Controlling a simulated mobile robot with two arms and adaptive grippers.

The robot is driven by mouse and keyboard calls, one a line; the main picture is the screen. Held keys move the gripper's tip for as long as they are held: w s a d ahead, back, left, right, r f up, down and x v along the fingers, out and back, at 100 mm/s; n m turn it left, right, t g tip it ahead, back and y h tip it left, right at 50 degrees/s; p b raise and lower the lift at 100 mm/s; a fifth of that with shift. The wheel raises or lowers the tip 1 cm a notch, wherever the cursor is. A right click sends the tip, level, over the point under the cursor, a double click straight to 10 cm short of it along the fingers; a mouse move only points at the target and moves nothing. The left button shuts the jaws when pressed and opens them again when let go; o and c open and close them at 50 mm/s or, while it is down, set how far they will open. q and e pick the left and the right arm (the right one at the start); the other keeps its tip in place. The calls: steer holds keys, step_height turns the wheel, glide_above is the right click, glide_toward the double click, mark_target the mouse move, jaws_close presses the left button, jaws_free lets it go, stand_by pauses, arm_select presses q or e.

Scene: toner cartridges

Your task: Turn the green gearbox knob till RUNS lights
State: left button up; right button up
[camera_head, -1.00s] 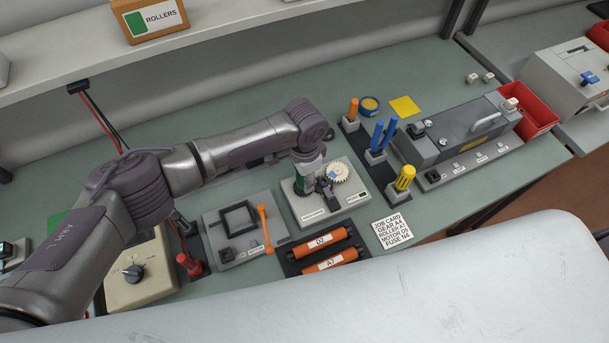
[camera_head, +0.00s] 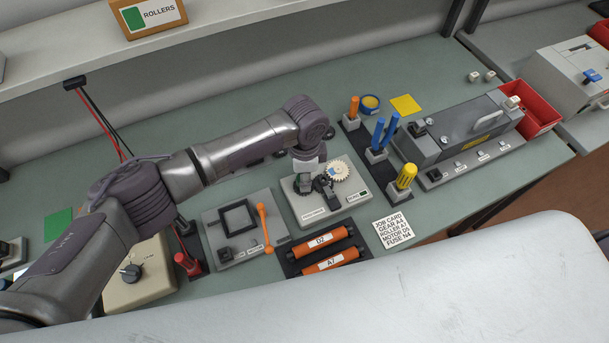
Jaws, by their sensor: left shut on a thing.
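The gearbox (camera_head: 335,208) is a pale grey plate with a cream gear (camera_head: 338,172) and dark parts on it. My left gripper (camera_head: 305,186) points down at its left side, jaws shut on the green knob. The knob is almost wholly hidden behind the fingers. A small label with a green patch (camera_head: 363,193) sits at the plate's right front corner; its lettering is too small to read surely. My right gripper is not in view.
Left of the gearbox is a grey plate with an orange crank (camera_head: 265,228). Orange rollers (camera_head: 330,262) lie in front, a job card (camera_head: 393,229) at front right. Upright blue tools (camera_head: 379,133) and a yellow-handled one (camera_head: 405,176) stand close on the right.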

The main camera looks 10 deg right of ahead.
arm_select(q)
steer(key=m, duration=0.3)
steer(key=shift+m+b, duration=0.3)
steer(key=shift+m, duration=0.1)
steer(key=m, duration=0.3)
steer(key=shift+m+b, duration=0.3)
steer(key=shift+b, duration=0.05)
steer(key=m+b, duration=0.1)
steer(key=m, duration=0.5)
steer(key=shift+s+r+m, duration=0.1)
steer(key=shift+m, duration=0.2)
steer(key=o, duration=1.2)
steer(key=shift+c, duration=0.2)
steer(key=shift+a, duration=0.1)
